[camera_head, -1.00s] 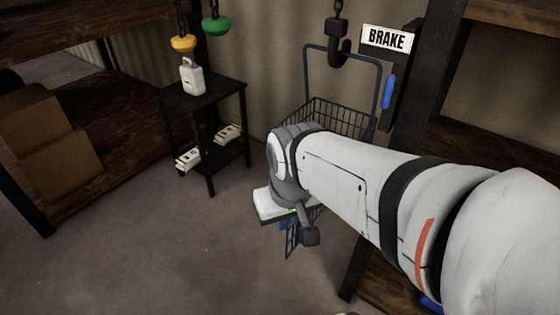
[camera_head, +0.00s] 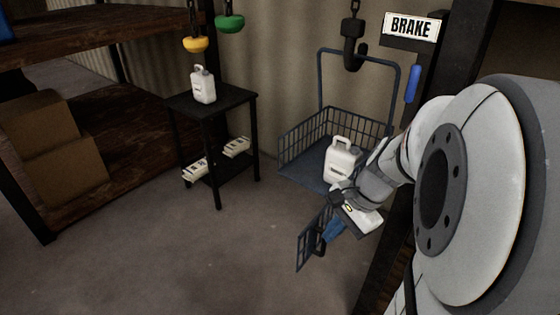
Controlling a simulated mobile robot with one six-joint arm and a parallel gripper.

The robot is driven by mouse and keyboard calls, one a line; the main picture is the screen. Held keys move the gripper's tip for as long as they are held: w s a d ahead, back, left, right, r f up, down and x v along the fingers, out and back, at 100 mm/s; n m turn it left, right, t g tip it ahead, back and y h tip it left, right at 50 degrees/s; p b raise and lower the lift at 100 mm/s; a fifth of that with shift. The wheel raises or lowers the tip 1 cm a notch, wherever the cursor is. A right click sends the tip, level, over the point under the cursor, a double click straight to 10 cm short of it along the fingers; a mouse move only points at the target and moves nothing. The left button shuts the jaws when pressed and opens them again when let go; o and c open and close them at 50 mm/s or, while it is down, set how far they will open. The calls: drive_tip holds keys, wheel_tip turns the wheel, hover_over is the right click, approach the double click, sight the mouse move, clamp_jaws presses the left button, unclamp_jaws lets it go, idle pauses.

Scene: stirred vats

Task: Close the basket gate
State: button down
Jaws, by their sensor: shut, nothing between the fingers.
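The wire basket (camera_head: 290,160) hangs from a dark hook by a tall blue frame, with its front side open. A white jug (camera_head: 341,160) stands upright inside it. The basket gate (camera_head: 308,240) is a mesh panel swung outward toward me, at the front of the basket. A blue part (camera_head: 332,231) shows beside the gate. My gripper (camera_head: 320,240) is shut and points down near the gate's right side. My arm hides the gate's hinge side and the basket's right front. I cannot tell whether the fingers touch the gate.
A BRAKE sign (camera_head: 410,27) and a blue handle (camera_head: 412,84) are on the dark post at right. A black side table (camera_head: 213,101) with another white jug (camera_head: 203,85) stands left of the basket. Yellow (camera_head: 196,45) and green (camera_head: 230,23) hooks hang above. The floor between is clear.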

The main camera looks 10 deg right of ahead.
drive_tip(key=w+d+f+m+t+y+b, duration=0.35)
drive_tip(key=d+f+m+b, duration=0.25)
drive_tip(key=d+f+m, duration=0.55)
drive_tip(key=w+b+x, duration=0.1)
drive_tip(key=b+x, duration=0.1)
drive_tip(key=x, duration=0.6)
drive_tip(key=shift+f+m+t+h+b, duration=0.2)
drive_tip(key=shift+m+t+h+b, duration=0.15)
drive_tip(key=shift+h, duration=0.1)
drive_tip(key=shift+w, duration=0.2)
